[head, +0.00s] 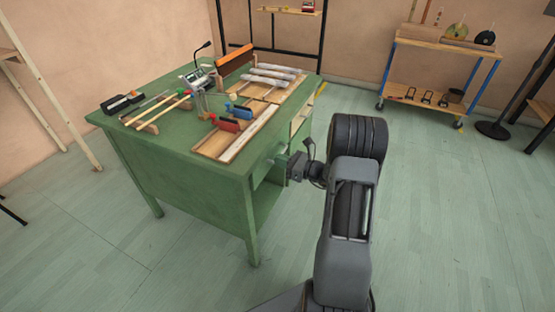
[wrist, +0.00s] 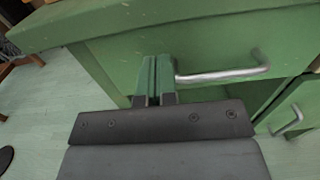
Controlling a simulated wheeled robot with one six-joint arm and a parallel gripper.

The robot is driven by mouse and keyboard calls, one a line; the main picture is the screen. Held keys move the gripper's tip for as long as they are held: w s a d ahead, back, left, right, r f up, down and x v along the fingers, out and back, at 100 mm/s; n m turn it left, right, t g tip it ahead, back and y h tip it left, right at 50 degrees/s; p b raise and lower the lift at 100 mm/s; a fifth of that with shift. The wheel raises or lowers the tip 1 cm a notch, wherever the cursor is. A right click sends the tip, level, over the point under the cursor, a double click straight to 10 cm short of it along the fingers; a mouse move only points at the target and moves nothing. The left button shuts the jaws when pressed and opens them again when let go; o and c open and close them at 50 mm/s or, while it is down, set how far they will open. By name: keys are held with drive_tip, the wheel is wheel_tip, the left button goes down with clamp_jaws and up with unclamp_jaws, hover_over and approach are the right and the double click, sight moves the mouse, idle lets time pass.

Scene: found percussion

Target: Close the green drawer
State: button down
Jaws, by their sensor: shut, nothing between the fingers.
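The green drawer (wrist: 205,45) fills the upper part of the wrist view, under the tabletop edge, with a bent metal handle (wrist: 225,74) on its front. In the head view the drawer is at the right end of the green workbench (head: 190,165), partly hidden by my arm. My gripper (wrist: 154,60) is shut and empty. Its fingers point at the drawer front, just left of the handle, touching it or very close; I cannot tell which. In the head view my gripper (head: 284,163) is beside the bench's right end. How far the drawer stands out is unclear.
Below the drawer is a dark opening, and a second green front with a handle (wrist: 288,122) is at lower right. Tools and wooden parts lie on the bench top. A wheeled wooden cart (head: 425,85) stands at the back right. The floor to the right is clear.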

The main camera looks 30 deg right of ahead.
drive_tip(key=p+v, duration=0.1)
drive_tip(key=v, duration=0.9)
drive_tip(key=s+a+f+n+g, duration=0.3)
drive_tip(key=s+f+n+g, duration=0.1)
drive_tip(key=g, duration=0.1)
drive_tip(key=s+a+r+n+g+h+p, duration=0.3)
drive_tip(key=s+a+r+n+g+p, duration=0.35)
drive_tip(key=n+g, duration=0.2)
drive_tip(key=s+a+r+n+t+h+p, duration=0.1)
drive_tip(key=r+n+p, duration=0.4)
drive_tip(key=r, duration=0.5)
drive_tip(key=s+a+r+n+t+h+p, duration=0.1)
drive_tip(key=a+r+n+h+p, duration=0.3)
drive_tip(key=r, duration=0.5)
drive_tip(key=s+a+r+n+t+h+p, duration=0.1)
drive_tip(key=a+r+n+p, duration=0.4)
drive_tip(key=r, duration=0.5)
drive_tip(key=shift+s+r+n+h+p, duration=0.3)
drive_tip(key=shift+s+n+h+p, duration=0.2)
drive_tip(key=shift+s+n+h, duration=0.5)
drive_tip(key=shift+w+a, duration=0.1)
drive_tip(key=shift+w, duration=0.2)
